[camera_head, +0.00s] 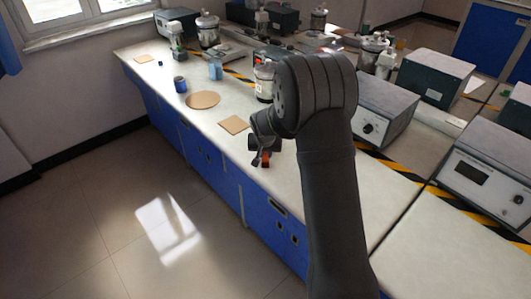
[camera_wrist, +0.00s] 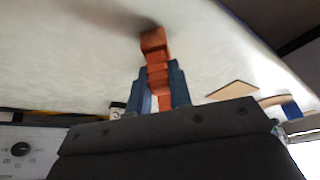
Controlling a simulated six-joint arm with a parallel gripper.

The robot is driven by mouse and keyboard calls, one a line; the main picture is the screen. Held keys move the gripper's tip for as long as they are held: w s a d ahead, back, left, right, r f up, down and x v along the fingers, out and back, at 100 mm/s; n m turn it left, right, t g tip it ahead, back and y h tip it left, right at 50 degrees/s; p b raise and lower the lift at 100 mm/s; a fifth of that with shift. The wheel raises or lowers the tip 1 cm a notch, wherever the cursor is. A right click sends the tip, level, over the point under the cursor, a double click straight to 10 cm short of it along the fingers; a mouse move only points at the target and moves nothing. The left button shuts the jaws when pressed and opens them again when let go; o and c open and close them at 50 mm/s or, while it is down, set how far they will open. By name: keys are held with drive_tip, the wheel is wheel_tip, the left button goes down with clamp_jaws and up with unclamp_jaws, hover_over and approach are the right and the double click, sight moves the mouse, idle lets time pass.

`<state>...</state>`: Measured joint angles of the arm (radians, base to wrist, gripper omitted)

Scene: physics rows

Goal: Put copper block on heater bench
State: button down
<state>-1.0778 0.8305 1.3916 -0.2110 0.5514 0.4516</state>
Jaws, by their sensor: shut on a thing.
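The copper block (camera_wrist: 154,42) is orange-brown and sits between the fingers of my gripper (camera_wrist: 162,85), jutting past the fingertips in the wrist view. In the head view my gripper (camera_head: 262,158) hangs near the front edge of the long white bench (camera_head: 205,122), with a small orange-red patch showing at its tip. The block's lower part is hidden by the fingers. I cannot tell whether the block touches the bench top. Which part counts as the heater bench is not marked; grey instrument boxes, one (camera_head: 383,110) with a dial, stand on the bench.
A square tan board (camera_head: 234,125) lies just left of my gripper. A round tan board (camera_head: 203,100), a dark blue cup (camera_head: 180,85), a clear bluish beaker (camera_head: 215,69) and a jar (camera_head: 264,82) stand farther back. Yellow-black tape (camera_head: 390,165) crosses the bench. The front strip has free room.

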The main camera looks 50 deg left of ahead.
drive_tip(key=shift+f, duration=0.1)
drive_tip(key=c, duration=1.3)
unclamp_jaws()
drive_tip(key=shift+f, duration=0.1)
drive_tip(key=v, duration=1.2)
drive_tip(key=shift+r, duration=0.2)
drive_tip(key=x, duration=1.2)
drive_tip(key=shift+f, duration=0.3)
wheel_tip(320, 180, up, 2)
drive_tip(key=shift+r, duration=0.4)
